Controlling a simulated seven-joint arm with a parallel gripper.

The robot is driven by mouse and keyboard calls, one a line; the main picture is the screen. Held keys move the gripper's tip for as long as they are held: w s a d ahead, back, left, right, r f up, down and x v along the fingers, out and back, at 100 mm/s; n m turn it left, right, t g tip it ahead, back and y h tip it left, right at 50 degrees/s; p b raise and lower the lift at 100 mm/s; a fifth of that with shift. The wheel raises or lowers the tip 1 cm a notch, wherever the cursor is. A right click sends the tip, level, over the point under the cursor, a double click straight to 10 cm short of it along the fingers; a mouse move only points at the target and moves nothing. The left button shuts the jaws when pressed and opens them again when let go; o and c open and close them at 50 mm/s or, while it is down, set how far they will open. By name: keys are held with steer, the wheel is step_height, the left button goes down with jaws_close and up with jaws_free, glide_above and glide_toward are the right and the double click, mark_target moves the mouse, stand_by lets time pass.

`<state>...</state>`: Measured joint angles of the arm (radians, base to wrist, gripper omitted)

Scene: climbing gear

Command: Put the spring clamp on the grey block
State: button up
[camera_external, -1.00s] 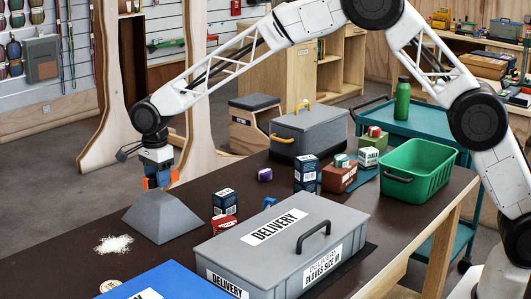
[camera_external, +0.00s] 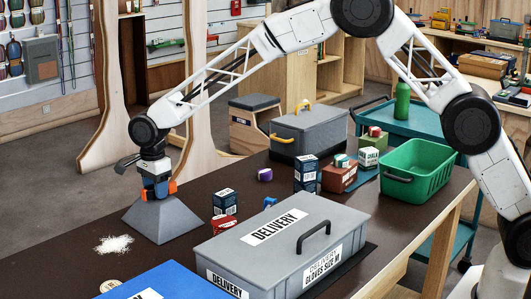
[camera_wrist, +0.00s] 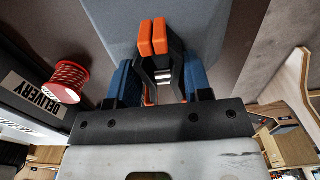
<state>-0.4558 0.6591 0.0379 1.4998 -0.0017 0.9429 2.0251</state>
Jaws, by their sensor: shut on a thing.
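The grey block (camera_external: 165,220) is a flat-topped piece with sloping sides near the table's far left end. My gripper (camera_external: 157,187) is right above its top, blue fingers pointing down. In the wrist view my gripper (camera_wrist: 162,78) is shut on the spring clamp (camera_wrist: 168,56), black with orange tips, between the blue fingers. The clamp's orange part (camera_external: 173,186) also shows in the external view, at the block's top. The grey block (camera_wrist: 205,30) fills the upper middle behind the clamp in the wrist view. I cannot tell whether the clamp touches the block.
A grey delivery box (camera_external: 285,235) with a black handle stands to the right, with small cartons (camera_external: 224,202) behind it. White powder (camera_external: 114,244) lies in front of the block. A green basket (camera_external: 418,168) stands at the table's right end.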

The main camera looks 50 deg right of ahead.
steer(key=shift+f, duration=0.1)
stand_by(0.3)
steer(key=o, duration=0.9)
step_height(320, 180, up, 12)
steer(key=shift+r, duration=0.15)
stand_by(1.0)
